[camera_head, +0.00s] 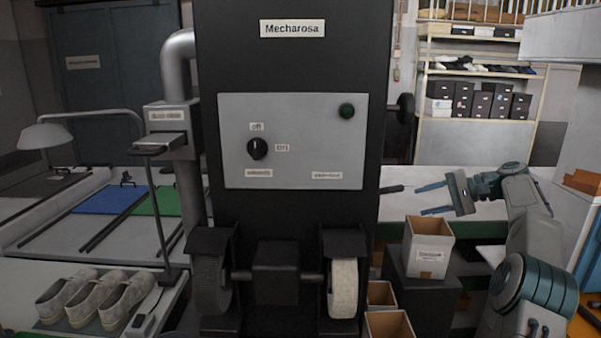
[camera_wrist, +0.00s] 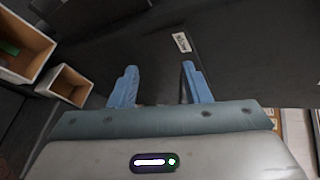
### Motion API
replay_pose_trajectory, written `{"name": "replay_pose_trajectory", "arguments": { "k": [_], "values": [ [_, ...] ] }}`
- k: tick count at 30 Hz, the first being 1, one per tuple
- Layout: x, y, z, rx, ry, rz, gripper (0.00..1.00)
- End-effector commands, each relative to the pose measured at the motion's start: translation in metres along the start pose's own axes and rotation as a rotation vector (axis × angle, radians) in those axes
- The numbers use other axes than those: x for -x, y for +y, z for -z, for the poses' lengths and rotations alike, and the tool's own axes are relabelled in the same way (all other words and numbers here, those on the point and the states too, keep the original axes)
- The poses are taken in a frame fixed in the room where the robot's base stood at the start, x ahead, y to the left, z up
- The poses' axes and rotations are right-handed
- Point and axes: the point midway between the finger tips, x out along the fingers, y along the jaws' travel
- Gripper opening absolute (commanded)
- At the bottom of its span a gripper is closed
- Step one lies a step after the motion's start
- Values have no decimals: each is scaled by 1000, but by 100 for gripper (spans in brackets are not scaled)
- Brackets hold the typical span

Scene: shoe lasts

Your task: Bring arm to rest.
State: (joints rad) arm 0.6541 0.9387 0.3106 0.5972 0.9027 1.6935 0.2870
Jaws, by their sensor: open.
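My arm reaches in from the right of the head view, bent at the elbow. My gripper (camera_head: 431,198) points left, above the open carton with a label (camera_head: 428,248) and to the right of the black machine. In the wrist view, the two blue fingers of my gripper (camera_wrist: 158,85) stand apart with nothing between them. A dark panel with a small white label fills the view beyond them.
The black Mecharosa machine (camera_head: 291,215) with a dark wheel and a pale wheel stands in the middle. Open boxes (camera_head: 390,325) sit low beside it. Grey shoes (camera_head: 98,296) lie at the lower left. A shelf (camera_head: 461,130) stands at the back right.

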Motion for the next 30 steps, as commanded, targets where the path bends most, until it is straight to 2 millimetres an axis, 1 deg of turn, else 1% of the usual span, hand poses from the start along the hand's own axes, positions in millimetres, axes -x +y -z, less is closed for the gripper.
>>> {"name": "replay_pose_trajectory", "arguments": {
  "k": [1,5,6,10,14,18,23,24,26,30],
  "values": [
    [-10,-10,-11,10,1,-34,43],
    [-37,-26,-39,35,21,-139,43],
    [-46,-29,-49,44,27,-173,43],
    [-67,-36,-82,80,54,-279,43],
    [-82,-36,-120,128,85,-387,43],
    [-94,-29,-164,189,122,-501,43],
    [-97,-11,-215,269,165,-622,43],
    [-98,-5,-228,291,174,-651,43],
    [-96,4,-247,324,189,-692,43],
    [-91,32,-289,408,222,-782,43]
  ]
}}
